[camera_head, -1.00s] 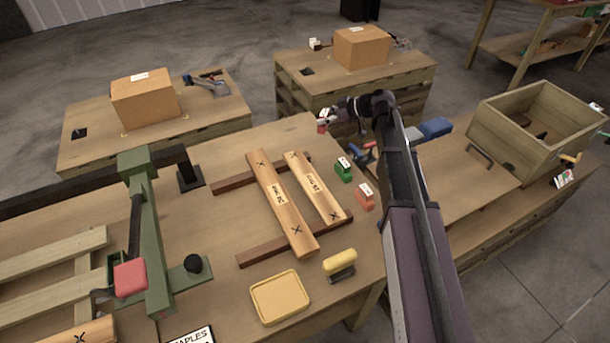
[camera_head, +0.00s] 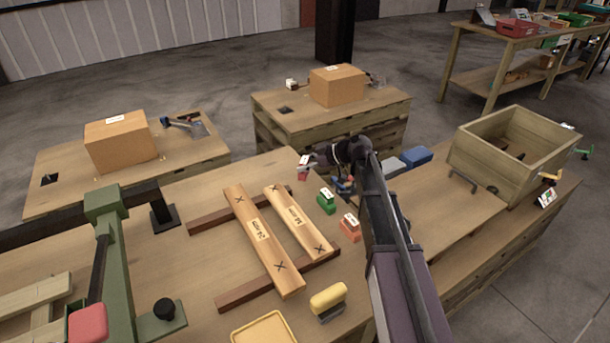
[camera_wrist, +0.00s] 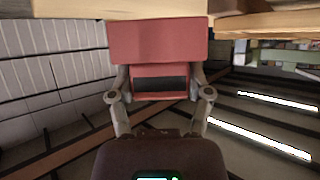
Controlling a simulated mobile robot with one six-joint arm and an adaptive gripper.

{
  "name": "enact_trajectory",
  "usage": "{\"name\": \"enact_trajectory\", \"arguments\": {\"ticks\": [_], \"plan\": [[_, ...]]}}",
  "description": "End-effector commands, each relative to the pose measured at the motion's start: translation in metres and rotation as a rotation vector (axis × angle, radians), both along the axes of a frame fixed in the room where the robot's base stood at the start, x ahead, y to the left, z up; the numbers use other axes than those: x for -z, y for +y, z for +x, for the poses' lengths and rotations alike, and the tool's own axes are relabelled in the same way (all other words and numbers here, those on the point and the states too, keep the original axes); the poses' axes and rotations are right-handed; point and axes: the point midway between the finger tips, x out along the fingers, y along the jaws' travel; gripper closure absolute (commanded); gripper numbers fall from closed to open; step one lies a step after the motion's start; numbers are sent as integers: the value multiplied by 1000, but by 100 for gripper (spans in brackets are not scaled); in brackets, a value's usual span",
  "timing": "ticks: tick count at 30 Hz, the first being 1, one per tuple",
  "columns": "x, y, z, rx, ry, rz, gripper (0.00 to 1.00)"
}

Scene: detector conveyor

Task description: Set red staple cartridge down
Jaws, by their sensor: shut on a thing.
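The red staple cartridge (camera_head: 302,174), with a white label on top, is at the far edge of the workbench in the head view. My gripper (camera_head: 314,164) is shut on it from the right. In the wrist view the red cartridge (camera_wrist: 158,42) sits between both fingers of my gripper (camera_wrist: 160,82), close to a wooden surface at the top of the picture. I cannot tell whether the cartridge touches the bench. A green cartridge (camera_head: 326,203) and an orange cartridge (camera_head: 349,230) stand on the bench nearer the camera.
Two marked wooden slats (camera_head: 262,240) lie across dark strips left of the cartridges. A yellow-handled tool (camera_head: 328,300) stands in front. A blue object (camera_head: 417,156) and an open wooden crate (camera_head: 490,160) are to the right. A green press (camera_head: 115,250) stands at left.

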Motion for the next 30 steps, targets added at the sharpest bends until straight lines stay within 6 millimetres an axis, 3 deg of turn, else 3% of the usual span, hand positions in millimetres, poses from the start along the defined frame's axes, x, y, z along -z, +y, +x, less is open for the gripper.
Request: {"name": "enact_trajectory", "arguments": {"ticks": [8, 21, 30], "plan": [[2, -1, 0, 1, 0, 0, 85], [33, -1, 0, 1, 0, 0, 85], [37, -2, 1, 2, 0, 0, 85]]}}
